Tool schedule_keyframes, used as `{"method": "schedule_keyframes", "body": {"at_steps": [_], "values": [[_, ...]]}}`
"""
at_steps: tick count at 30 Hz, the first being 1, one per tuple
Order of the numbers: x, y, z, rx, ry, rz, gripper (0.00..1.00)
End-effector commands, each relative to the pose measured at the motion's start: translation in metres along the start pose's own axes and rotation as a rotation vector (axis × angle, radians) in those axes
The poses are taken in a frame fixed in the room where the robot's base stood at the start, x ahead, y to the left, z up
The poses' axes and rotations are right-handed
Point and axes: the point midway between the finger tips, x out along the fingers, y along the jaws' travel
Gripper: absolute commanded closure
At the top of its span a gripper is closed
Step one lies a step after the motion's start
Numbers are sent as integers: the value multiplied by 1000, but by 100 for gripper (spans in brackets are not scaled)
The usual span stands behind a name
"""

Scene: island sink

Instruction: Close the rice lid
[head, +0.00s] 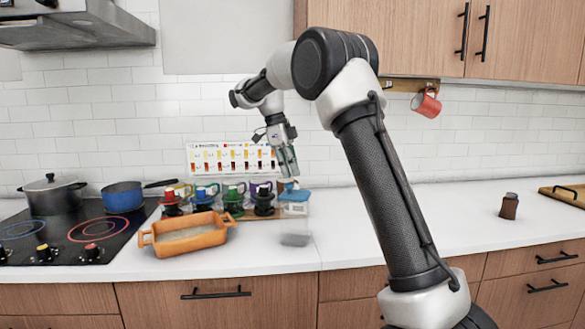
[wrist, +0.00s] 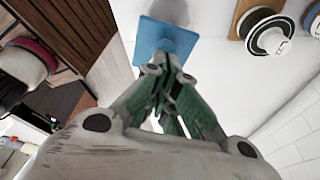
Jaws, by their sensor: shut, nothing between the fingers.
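The rice container (head: 294,208) is a small clear box with a blue lid (head: 296,196), standing at the right end of the row of coffee drippers. The blue lid also shows in the wrist view (wrist: 178,38), partly covered by my fingers. I cannot tell whether the lid is fully down or slightly raised. My gripper (head: 289,172) is shut and empty, pointing down just above the lid. In the wrist view its fingertips (wrist: 166,55) overlap the lid; whether they touch it is unclear.
Several coloured drippers (head: 234,198) stand left of the container. An orange baking dish (head: 186,234) sits in front of them. A small translucent item (head: 295,240) lies near the counter edge. A dark brown jar (head: 509,206) stands far right; the counter between is clear.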

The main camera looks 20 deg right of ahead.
Motion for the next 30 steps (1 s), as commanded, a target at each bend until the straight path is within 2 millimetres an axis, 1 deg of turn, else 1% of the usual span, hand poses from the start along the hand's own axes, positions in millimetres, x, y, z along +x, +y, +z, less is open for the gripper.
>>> {"method": "schedule_keyframes", "body": {"at_steps": [6, 12, 30], "values": [[4, 0, 10, -1, 0, 0, 100], [6, 0, 15, 0, -1, 0, 100], [6, 0, 16, 0, -2, 0, 100]]}}
